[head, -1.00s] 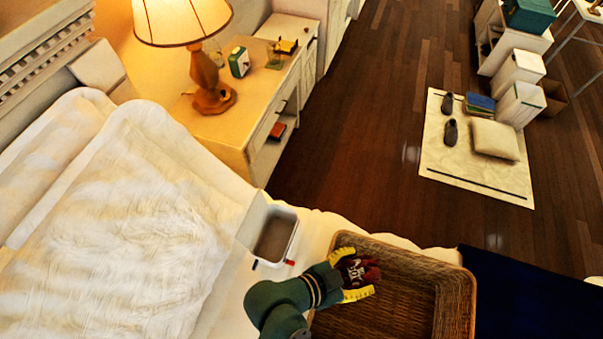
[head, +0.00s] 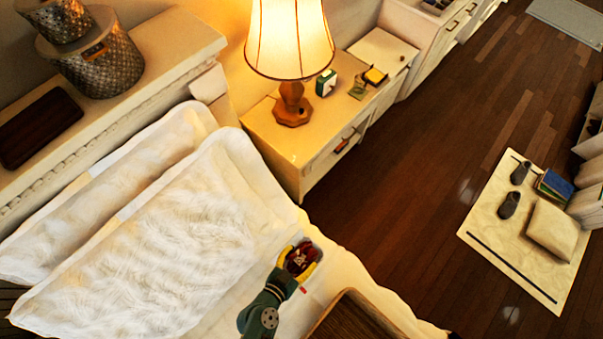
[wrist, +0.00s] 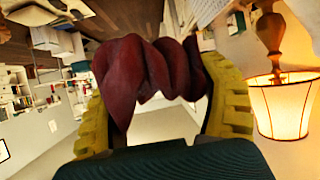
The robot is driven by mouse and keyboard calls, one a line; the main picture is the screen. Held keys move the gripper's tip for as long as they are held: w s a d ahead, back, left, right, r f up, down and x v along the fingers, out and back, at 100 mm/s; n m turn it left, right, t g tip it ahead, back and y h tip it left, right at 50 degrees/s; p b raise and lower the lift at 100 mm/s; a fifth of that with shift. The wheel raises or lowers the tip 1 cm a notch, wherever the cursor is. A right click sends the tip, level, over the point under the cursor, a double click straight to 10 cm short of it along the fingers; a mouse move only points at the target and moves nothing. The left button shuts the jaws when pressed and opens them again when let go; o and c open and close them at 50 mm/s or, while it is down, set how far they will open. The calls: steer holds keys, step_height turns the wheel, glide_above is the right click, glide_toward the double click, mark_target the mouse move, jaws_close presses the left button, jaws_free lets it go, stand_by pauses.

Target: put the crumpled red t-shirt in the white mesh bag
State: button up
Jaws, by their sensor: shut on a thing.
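My gripper (head: 299,258) is shut on the crumpled red t-shirt (head: 301,259). The dark red cloth (wrist: 150,75) hangs in folds between the two yellow fingers in the wrist view. In the head view the gripper and shirt overlap a small white-rimmed container (head: 320,247) on the bed, which looks like the white mesh bag. They hide most of it. I cannot tell how high the shirt is above its opening.
Large white pillows (head: 160,250) lie to the left. A nightstand (head: 285,150) with a lit lamp (head: 290,45) stands beyond the container. Dark wooden floor is to the right.

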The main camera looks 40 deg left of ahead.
step_height(320, 180, down, 12)
steer(key=b, duration=0.8)
steer(key=shift+b, duration=0.35)
steer(key=shift+f+b, duration=1.15)
steer(key=shift+f, duration=0.35)
steer(key=o, duration=1.2)
steer(key=v, duration=1.2)
